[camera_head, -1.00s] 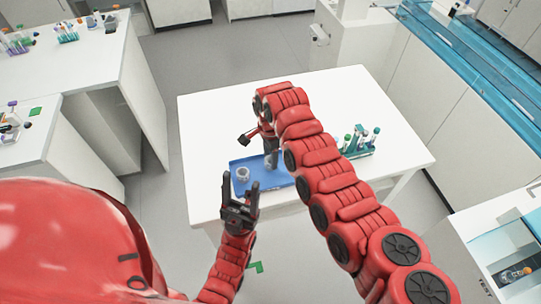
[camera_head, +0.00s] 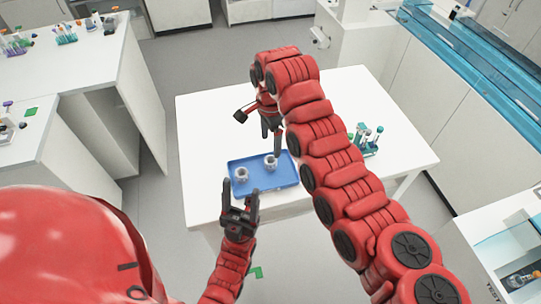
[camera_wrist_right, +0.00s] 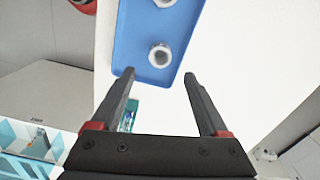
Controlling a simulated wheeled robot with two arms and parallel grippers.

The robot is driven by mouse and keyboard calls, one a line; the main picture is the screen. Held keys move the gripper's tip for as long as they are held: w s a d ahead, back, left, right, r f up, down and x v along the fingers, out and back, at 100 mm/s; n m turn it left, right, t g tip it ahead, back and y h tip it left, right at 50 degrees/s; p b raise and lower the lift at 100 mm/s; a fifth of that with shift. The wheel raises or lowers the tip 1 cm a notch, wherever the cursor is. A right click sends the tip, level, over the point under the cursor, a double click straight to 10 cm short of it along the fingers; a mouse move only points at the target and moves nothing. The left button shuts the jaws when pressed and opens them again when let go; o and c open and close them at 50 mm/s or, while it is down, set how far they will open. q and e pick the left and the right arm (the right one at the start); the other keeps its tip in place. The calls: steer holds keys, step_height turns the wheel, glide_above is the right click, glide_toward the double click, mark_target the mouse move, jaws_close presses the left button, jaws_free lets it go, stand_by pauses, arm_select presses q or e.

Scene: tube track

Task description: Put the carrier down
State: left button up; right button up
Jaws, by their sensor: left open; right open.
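Two small pale grey ring-like carriers sit on the blue tray (camera_head: 262,181) on the white table. The left one (camera_head: 241,174) is near the tray's left end, and the right one (camera_head: 270,161) is nearer the middle. My right gripper (camera_head: 271,145) is open and empty just above the right carrier. In the right wrist view, a carrier (camera_wrist_right: 160,55) stands on the tray beyond the open fingertips (camera_wrist_right: 159,74), apart from them. A second carrier (camera_wrist_right: 165,2) is cut off at the top edge. My left gripper (camera_head: 240,184) is open and empty at the table's front edge.
The white table (camera_head: 215,120) is clear at the back left. Side benches with tube racks (camera_head: 64,34) stand at the left.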

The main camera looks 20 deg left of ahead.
steer(key=shift+r+b, duration=0.45)
steer(key=shift+r, duration=1.9)
